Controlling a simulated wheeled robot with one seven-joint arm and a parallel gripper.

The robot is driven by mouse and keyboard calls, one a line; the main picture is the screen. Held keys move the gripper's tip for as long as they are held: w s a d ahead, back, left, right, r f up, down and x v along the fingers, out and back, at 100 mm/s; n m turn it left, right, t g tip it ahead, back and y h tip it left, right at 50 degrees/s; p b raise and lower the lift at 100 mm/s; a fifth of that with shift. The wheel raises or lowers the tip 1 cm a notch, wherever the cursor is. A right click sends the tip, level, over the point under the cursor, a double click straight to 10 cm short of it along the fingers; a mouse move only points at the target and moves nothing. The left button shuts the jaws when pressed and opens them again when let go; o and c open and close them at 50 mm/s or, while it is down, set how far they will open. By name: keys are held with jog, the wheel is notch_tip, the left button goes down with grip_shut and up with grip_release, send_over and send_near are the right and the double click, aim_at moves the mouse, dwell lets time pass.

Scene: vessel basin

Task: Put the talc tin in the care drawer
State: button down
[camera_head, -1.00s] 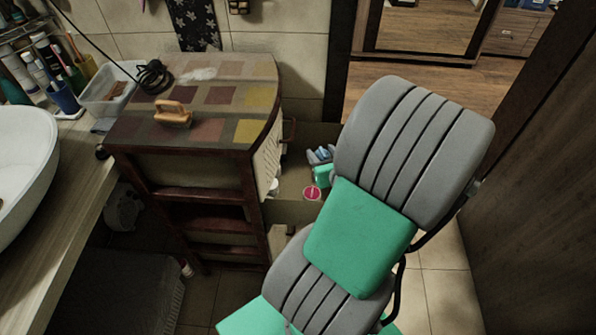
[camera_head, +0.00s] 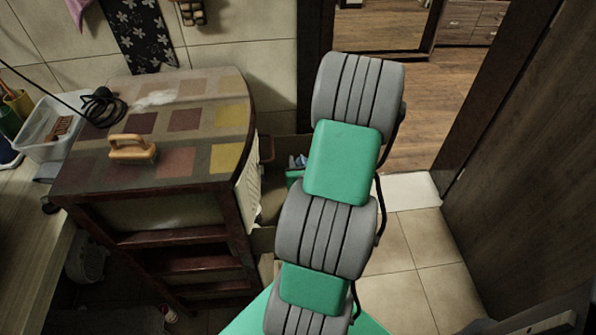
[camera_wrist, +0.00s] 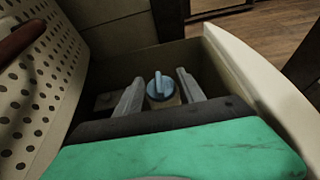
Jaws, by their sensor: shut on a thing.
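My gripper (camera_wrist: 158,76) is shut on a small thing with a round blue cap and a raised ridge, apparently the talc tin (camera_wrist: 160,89). The cap shows between the two grey fingers, with a bit of beige body below it; the rest is hidden. The gripper and tin are over or inside the open care drawer (camera_head: 262,241), at the cabinet's right side. The drawer's pale rim also shows in the wrist view (camera_wrist: 263,75). My arm covers much of the drawer in the head view. I cannot tell whether the tin touches the drawer floor.
The wooden cabinet (camera_head: 150,215) has a patchwork top with a tan-handled brush (camera_head: 133,150) and a black cable coil (camera_head: 103,108). A white basket (camera_head: 48,135) stands on the counter at left. A perforated panel (camera_wrist: 40,95) is close at left in the wrist view.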

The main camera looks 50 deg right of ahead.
jog(key=shift+w+d+f, duration=0.2)
jog(key=shift+w+f, duration=0.7)
jog(key=shift+f, duration=0.05)
notch_tip(320, 180, down, 4)
jog(key=b, duration=0.2)
jog(key=shift+w+b, duration=0.15)
jog(key=shift+b, duration=0.2)
jog(key=shift+r, duration=0.2)
jog(key=c, duration=0.7)
grip_release()
jog(key=shift+f, duration=0.15)
jog(key=shift+r, duration=0.2)
jog(key=v, duration=1.2)
jog(key=shift+b, duration=0.3)
